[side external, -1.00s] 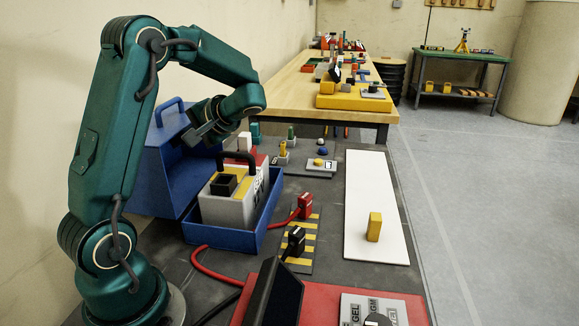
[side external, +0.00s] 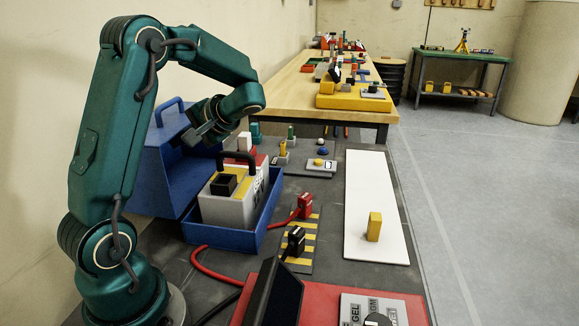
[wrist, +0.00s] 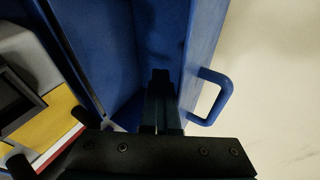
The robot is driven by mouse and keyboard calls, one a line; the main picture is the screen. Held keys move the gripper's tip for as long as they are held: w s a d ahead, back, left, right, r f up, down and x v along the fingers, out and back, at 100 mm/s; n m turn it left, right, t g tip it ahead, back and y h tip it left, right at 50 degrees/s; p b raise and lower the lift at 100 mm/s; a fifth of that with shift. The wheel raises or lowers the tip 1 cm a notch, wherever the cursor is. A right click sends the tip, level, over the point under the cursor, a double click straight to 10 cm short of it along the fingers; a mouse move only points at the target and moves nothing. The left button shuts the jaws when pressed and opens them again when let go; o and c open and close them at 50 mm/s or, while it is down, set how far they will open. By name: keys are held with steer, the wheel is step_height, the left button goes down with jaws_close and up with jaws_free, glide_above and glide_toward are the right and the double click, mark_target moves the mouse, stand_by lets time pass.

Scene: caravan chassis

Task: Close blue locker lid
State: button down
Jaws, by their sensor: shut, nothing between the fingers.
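The blue locker's base (side external: 232,240) is an open tray holding a grey and yellow battery (side external: 228,205) with a black handle. Its blue lid (side external: 160,168) stands raised at the left, near the wall, with a blue handle (side external: 168,108) on top. In the wrist view the lid (wrist: 200,45) fills the middle and its handle (wrist: 215,97) sticks out to the right. My gripper (side external: 187,138) is shut and empty, at the upper inner side of the lid. In the wrist view its fingertips (wrist: 160,75) overlap the lid's inside; I cannot tell whether they touch it.
Red (side external: 305,203) and black (side external: 295,242) cable plugs lie right of the locker. A white board (side external: 370,195) carries a yellow block (side external: 374,227). A red panel (side external: 330,300) with a dark screen is in front. Small coloured parts stand behind the locker.

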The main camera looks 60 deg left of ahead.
mark_target(169, 102)
steer(key=a+r+y, duration=0.1)
steer(key=r, duration=0.1)
steer(key=a+r+y, duration=0.1)
steer(key=a+r, duration=0.1)
steer(key=a+r+m+y, duration=0.1)
steer(key=r+y, duration=0.1)
steer(key=r, duration=0.1)
steer(key=shift+s+a, duration=0.1)
steer(key=shift+a, duration=0.3)
steer(key=c, duration=1.3)
jaws_free()
steer(key=shift+o, duration=0.6)
steer(key=d+f+n+h, duration=0.1)
steer(key=d+f+h, duration=0.3)
steer(key=f, duration=0.2)
steer(key=shift+d+f, duration=0.3)
steer(key=shift+f, duration=0.05)
steer(key=w+d, duration=0.2)
steer(key=d, duration=0.3)
steer(key=shift+w+d+r, duration=0.15)
steer(key=shift+d+r, duration=0.15)
steer(key=shift+r, duration=0.15)
steer(key=shift+v, duration=2.55)
